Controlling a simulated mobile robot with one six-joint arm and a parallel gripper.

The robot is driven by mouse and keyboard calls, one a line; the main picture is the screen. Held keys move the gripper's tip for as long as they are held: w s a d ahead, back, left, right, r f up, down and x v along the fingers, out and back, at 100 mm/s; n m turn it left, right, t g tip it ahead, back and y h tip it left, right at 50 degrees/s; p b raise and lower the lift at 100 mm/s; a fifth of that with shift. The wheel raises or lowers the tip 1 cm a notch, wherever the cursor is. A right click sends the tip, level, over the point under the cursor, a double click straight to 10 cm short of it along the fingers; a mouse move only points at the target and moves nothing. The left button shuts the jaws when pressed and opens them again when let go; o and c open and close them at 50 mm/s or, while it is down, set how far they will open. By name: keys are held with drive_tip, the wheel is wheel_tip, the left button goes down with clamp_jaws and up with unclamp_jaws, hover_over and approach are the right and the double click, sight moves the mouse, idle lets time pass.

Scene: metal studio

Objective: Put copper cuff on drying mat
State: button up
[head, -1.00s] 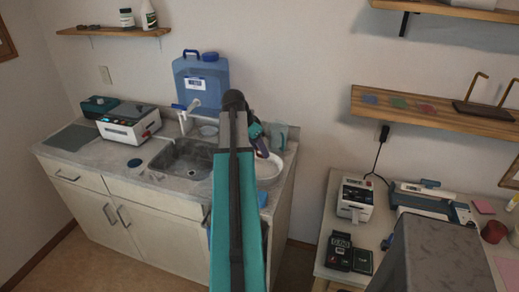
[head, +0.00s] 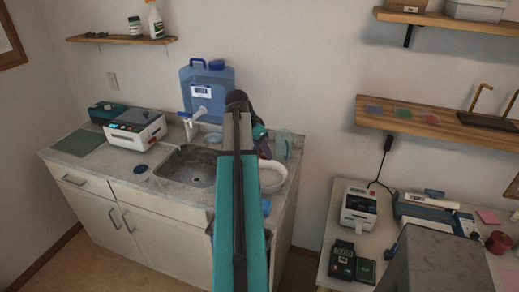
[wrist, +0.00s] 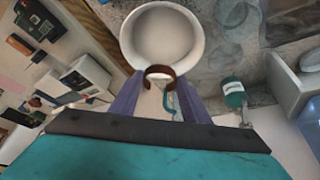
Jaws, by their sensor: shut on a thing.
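The copper cuff (wrist: 158,70) is a brown, open C-shaped band held between the fingertips of my gripper (wrist: 158,76) in the wrist view. My gripper is shut on it. The cuff is just in front of the rim of a white basin (wrist: 126,42); I cannot tell the gap between them. In the head view my arm hides most of the gripper and the cuff. A flat grey-green mat (head: 78,143), which looks like the drying mat, lies bare at the left end of the counter, far from my gripper.
Between the mat and the white basin (head: 274,187) stand a white device (head: 136,131), the sink (head: 190,166) and a blue water jug (head: 207,88) with a tap. A dark round disc (head: 140,169) lies on the counter. A separate table (head: 340,270) with devices stands right.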

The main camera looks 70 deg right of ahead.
drive_tip(key=w+a+n+t+b, duration=0.2)
drive_tip(key=w+a+n, duration=0.4)
drive_tip(key=w+a, duration=0.85)
drive_tip(key=w+a+n+t+b, duration=0.1)
drive_tip(key=w+a+n+t, duration=0.35)
drive_tip(key=w+a, duration=1)
drive_tip(key=w+a+n+y+b, duration=0.1)
drive_tip(key=w+a+n, duration=0.3)
drive_tip(key=a, duration=0.8)
drive_tip(key=w+a+n+y+b, duration=0.1)
drive_tip(key=w+a+n, duration=0.4)
drive_tip(key=a, duration=0.7)
drive_tip(key=w+a+n+y+b, duration=0.1)
drive_tip(key=w+a+n, duration=0.3)
drive_tip(key=a, duration=0.8)
drive_tip(key=shift+w+a+f+n+t+y, duration=0.25)
drive_tip(key=shift+a+n+t+y, duration=0.2)
drive_tip(key=shift+n+y, duration=0.1)
drive_tip(key=shift+d, duration=0.15)
